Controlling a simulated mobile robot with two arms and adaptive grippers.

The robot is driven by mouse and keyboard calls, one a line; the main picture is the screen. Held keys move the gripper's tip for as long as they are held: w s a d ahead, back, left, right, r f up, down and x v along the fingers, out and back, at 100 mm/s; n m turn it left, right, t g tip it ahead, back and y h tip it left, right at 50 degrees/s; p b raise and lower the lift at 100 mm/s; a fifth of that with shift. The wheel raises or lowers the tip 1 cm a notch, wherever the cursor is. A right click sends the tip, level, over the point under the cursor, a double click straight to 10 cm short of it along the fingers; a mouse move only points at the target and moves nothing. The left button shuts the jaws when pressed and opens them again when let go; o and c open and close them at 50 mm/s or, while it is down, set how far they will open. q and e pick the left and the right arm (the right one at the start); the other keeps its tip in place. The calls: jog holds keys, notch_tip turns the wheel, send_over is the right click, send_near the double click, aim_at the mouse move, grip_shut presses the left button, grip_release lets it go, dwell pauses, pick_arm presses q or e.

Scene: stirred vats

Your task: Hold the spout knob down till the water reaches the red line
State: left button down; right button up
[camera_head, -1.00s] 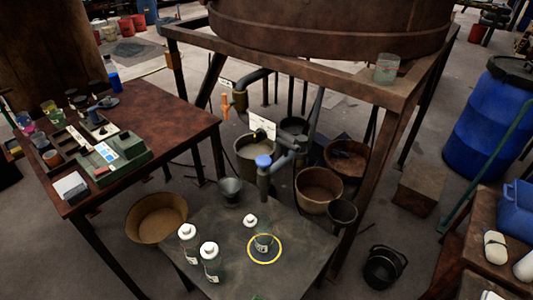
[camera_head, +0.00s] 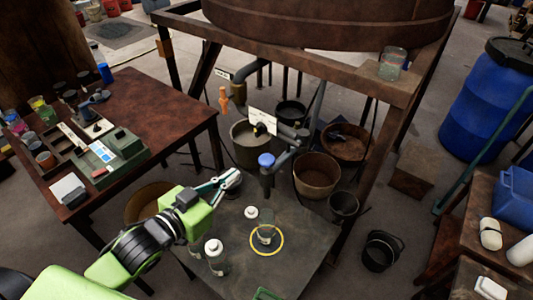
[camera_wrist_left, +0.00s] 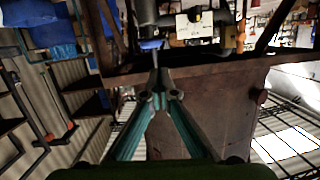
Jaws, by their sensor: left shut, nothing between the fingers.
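The spout's blue knob (camera_head: 266,160) tops a grey pipe above the dark table (camera_head: 305,265). It also shows in the left wrist view (camera_wrist_left: 151,44), just beyond my fingertips. My left gripper (camera_head: 236,176) is shut and empty, left of the knob and a little lower in the picture, apart from it. Its fingertips meet in the left wrist view (camera_wrist_left: 160,78). A clear glass jar (camera_head: 267,234) stands inside a yellow ring (camera_head: 267,254) below the spout. I cannot make out a red line or a water level. My right gripper is not in view.
White-capped bottles (camera_head: 214,255) stand left of the jar, partly near my left arm. A white sign (camera_head: 262,121) hangs behind the spout. Buckets (camera_head: 316,174) stand on the floor behind the table. A brown side table (camera_head: 150,100) with a tray is at left.

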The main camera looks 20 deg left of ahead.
pick_arm(q)
jog(key=r, duration=0.1)
jog(key=d+r, duration=0.1)
jog(key=r+h, duration=0.1)
jog(key=shift+s+d+r+m, duration=0.1)
jog(key=shift+d+r+m, duration=0.1)
jog(key=shift+d+m, duration=0.1)
jog(key=p, duration=0.2)
send_over(267, 160)
jog(key=f+v, duration=0.1)
jog(key=v, duration=0.2)
jog(key=f, duration=0.5)
jog(key=shift+w, duration=0.35)
